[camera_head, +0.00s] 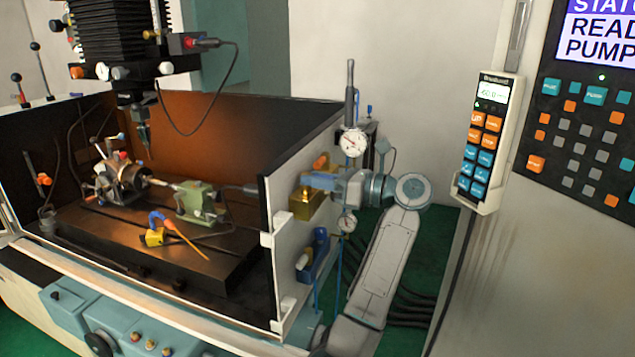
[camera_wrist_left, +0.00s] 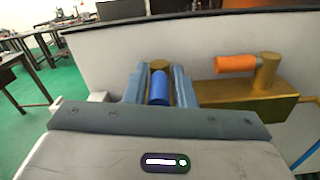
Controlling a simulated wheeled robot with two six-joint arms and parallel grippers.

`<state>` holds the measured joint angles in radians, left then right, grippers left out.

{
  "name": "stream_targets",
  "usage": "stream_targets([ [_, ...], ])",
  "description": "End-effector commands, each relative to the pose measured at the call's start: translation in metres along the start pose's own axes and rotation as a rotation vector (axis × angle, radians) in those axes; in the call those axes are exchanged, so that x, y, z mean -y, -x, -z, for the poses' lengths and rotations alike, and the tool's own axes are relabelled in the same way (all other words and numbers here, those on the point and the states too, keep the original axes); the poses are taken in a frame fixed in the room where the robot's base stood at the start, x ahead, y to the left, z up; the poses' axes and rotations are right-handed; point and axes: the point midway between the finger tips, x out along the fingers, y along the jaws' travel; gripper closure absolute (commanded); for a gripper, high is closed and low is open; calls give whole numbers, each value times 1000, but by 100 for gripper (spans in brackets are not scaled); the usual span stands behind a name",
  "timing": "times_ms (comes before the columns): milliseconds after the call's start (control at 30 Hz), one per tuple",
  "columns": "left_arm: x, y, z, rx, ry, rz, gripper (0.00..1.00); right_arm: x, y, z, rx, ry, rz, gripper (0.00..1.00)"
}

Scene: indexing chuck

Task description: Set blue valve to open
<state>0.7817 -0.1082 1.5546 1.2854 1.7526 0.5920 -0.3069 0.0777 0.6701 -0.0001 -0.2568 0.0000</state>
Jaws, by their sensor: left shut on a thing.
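The blue valve (camera_wrist_left: 159,88) shows in the left wrist view as a short blue handle with a brass hub at its upper end. The handle runs up and down in that picture. My left gripper (camera_wrist_left: 159,85) has a finger on each side of the handle and is shut on it. In the head view my left gripper (camera_head: 318,181) reaches left to the outer face of the white side panel. The blue handle cannot be made out there, behind the fingers. My right gripper is in neither view.
An orange-handled valve (camera_wrist_left: 236,63) on a brass block (camera_wrist_left: 285,104) sits close to the right of the gripper; its handle lies sideways. Dial gauges (camera_head: 353,142) stand near the wrist. A blue bracket (camera_head: 305,270) is on the panel below. A control pendant (camera_head: 484,140) hangs at the right.

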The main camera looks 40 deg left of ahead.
Motion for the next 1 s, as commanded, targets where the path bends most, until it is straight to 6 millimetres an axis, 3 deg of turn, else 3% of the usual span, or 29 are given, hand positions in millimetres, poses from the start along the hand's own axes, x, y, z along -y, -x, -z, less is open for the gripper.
stream_targets([
  [33, 0, 0, 1, -2, -2, 0, 71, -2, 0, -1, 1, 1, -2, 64],
  [100, 0, 0, 1, -2, -2, 0, 61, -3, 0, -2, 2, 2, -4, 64],
  [467, 1, 6, 2, -2, 0, 3, 61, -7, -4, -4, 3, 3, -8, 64],
  [767, 1, 62, 4, -3, 0, 4, 61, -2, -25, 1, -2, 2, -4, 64],
  [1000, 0, 96, 2, -3, -1, 2, 61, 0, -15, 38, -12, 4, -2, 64],
])
